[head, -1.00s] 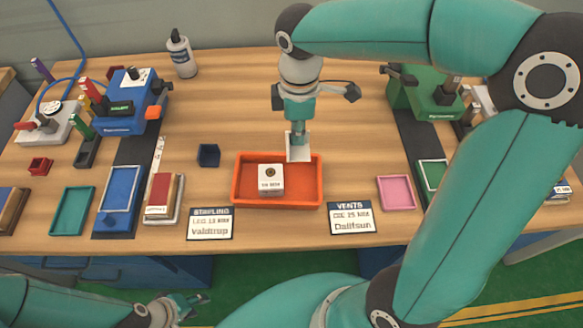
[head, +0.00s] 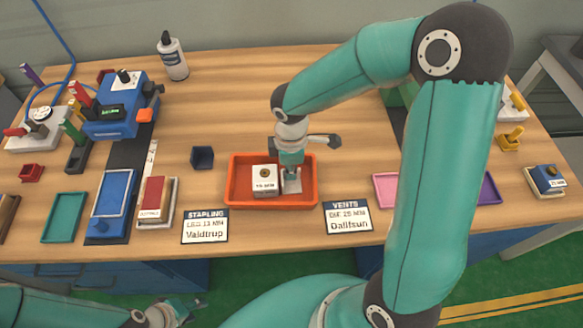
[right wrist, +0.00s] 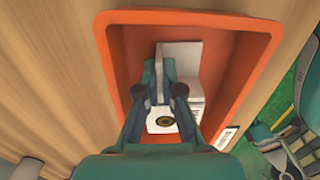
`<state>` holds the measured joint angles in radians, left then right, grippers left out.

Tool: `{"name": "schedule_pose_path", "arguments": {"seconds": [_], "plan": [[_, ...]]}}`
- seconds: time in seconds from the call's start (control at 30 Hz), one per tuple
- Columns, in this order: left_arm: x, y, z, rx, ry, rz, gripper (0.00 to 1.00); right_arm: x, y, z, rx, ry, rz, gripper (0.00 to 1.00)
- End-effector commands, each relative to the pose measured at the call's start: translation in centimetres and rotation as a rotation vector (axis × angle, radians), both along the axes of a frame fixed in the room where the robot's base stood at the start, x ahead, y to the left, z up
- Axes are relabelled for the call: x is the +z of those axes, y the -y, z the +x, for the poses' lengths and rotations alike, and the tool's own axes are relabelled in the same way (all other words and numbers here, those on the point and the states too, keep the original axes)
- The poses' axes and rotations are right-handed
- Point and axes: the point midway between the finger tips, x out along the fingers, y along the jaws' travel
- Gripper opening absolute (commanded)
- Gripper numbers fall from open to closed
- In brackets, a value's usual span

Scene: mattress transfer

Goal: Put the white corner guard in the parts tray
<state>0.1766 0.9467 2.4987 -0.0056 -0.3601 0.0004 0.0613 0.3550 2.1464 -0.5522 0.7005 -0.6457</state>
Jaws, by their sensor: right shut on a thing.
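My right gripper (head: 290,172) reaches down into the orange tray (head: 270,206) and is shut on the white corner guard (head: 293,186). The guard is inside the tray's right half, beside a white block (head: 264,174) with a dark-centred ring on top. In the right wrist view the guard (right wrist: 188,58) shows beyond my right fingertips (right wrist: 160,75), with the ringed block (right wrist: 160,122) below. Whether the guard touches the tray floor is hard to tell. My left gripper (head: 180,308) is low at the bottom left, away from the table; its jaws are too small to judge.
A dark blue open corner piece (head: 202,157) stands left of the tray. Two label cards, Stapling (head: 205,227) and Vents (head: 348,217), lie in front. A pink tray (head: 386,190) is to the right. Clear wood lies behind the orange tray.

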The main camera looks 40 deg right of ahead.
Motion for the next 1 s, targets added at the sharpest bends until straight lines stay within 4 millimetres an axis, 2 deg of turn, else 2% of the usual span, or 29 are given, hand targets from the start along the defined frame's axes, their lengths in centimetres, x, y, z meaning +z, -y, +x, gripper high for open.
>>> {"name": "schedule_pose_path", "arguments": {"seconds": [0.23,0.4,0.43,0.77,0.87,1.0], "plan": [[-0.3,0.0,0.0,0.0,0.0,0.0,0.4,-0.3,0.0,0.0,0.0,0.001,-0.001,0.0],[-0.2,0.0,0.0,0.0,0.0,0.0,0.4,-0.1,0.0,0.0,0.001,0.001,-0.001,0.3],[-0.2,0.0,0.0,0.0,0.0,0.0,0.4,-0.1,0.0,0.0,0.001,0.001,-0.001,0.31],[0.1,0.0,0.0,0.0,0.0,0.0,0.4,0.1,0.0,0.0,0.0,0.001,-0.001,0.31],[0.1,0.0,0.0,0.0,0.0,0.0,0.4,0.8,0.0,0.1,0.0,0.004,-0.001,0.31],[0.3,0.0,0.0,0.0,0.0,0.0,0.4,2.9,0.0,0.1,-0.001,0.005,-0.001,0.31]]}}
